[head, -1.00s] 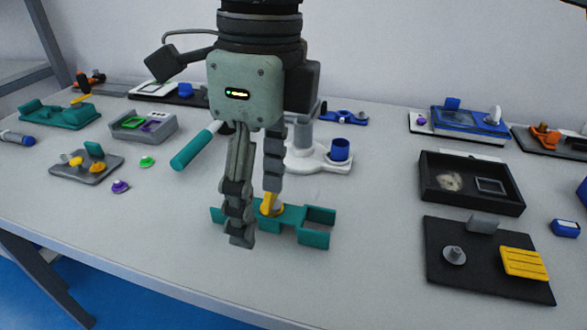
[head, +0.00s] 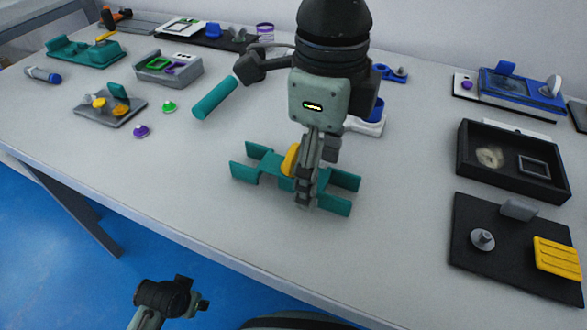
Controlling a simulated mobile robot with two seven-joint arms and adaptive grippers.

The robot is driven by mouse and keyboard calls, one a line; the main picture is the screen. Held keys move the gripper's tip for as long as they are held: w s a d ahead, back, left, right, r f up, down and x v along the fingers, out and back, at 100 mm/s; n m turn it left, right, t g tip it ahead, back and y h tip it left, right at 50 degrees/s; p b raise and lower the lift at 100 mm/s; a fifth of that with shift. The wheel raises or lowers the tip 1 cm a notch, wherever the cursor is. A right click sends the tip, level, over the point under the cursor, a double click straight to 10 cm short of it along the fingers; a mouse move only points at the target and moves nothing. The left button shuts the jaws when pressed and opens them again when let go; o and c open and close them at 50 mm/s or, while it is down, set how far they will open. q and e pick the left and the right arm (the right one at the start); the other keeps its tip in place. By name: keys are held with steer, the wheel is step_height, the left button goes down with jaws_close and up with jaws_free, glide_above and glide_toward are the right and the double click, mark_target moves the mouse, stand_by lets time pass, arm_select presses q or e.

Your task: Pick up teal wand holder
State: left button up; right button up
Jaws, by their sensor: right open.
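The teal wand holder (head: 254,165), a low piece with upright plates at its ends, stands near the front of the grey table. A yellow part (head: 289,161) sits at its middle. My right gripper (head: 306,196) points down at the holder's middle, its fingers in front of it and hiding part of it. The fingers are open, seen nearly edge-on; I cannot tell whether they touch the holder. A teal cylinder (head: 214,98) lies tilted behind and left. A part of my left arm shows at the bottom edge; its gripper fingers do not show.
A grey plate (head: 125,113) with yellow and teal parts lies left, near a purple button (head: 141,131) and a green button (head: 169,107). A black tray (head: 548,189) and black board (head: 475,265) stand right. The table in front of the holder is clear.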

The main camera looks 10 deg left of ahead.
steer(key=c, duration=1.1)
arm_select(q)
steer(key=shift+d, duration=0.1)
arm_select(e)
steer(key=shift+r, duration=0.1)
step_height(320, 180, up, 4)
steer(key=shift+w+f+b, duration=0.1)
steer(key=shift+b, duration=0.2)
arm_select(q)
steer(key=r, duration=0.3)
steer(key=shift+s+a+b, duration=0.1)
steer(key=shift+a+b, duration=0.1)
steer(key=shift+b, duration=0.15)
arm_select(e)
steer(key=a+r, duration=0.2)
steer(key=a, duration=0.2)
steer(key=a+r, duration=0.2)
steer(key=a, duration=0.1)
steer(key=w+a+r, duration=0.1)
steer(key=a+r, duration=0.2)
steer(key=a, duration=0.1)
steer(key=shift+w+a, duration=0.1)
steer(key=shift+a, duration=0.25)
